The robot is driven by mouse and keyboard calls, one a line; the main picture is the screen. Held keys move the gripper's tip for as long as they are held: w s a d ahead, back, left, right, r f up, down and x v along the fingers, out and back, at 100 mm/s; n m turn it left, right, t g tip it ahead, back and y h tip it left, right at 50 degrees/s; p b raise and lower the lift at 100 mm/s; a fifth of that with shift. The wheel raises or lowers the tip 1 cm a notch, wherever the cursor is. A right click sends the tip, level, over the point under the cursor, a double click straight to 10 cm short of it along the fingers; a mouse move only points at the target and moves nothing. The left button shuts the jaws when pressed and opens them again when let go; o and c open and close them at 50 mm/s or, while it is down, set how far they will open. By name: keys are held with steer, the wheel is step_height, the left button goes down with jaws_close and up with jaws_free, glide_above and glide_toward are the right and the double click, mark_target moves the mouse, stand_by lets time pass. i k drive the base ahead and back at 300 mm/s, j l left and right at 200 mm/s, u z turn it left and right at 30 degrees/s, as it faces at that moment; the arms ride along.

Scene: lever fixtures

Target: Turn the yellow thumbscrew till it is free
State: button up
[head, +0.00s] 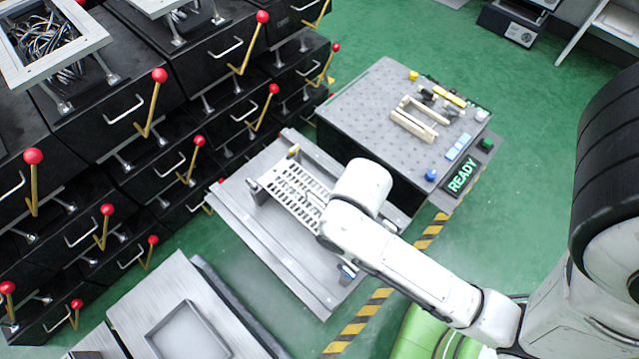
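A duller yellow-tan knob (293,151) stands at the far end of the slotted metal plate on the lower grey platform. I cannot tell from this view which of the two is the thumbscrew. My white arm reaches in from the lower right over the platform, and its wrist end covers part of the slotted plate (288,188). My gripper's fingers are hidden behind the arm, so what they touch does not show.
Black drawer units with red-balled levers (160,76) fill the left.

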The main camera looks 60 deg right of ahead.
mark_target(294, 150)
steer(key=k+l, duration=1)
steer(key=i+l, duration=0.75)
steer(key=i, duration=0.15)
steer(key=j+u, duration=0.05)
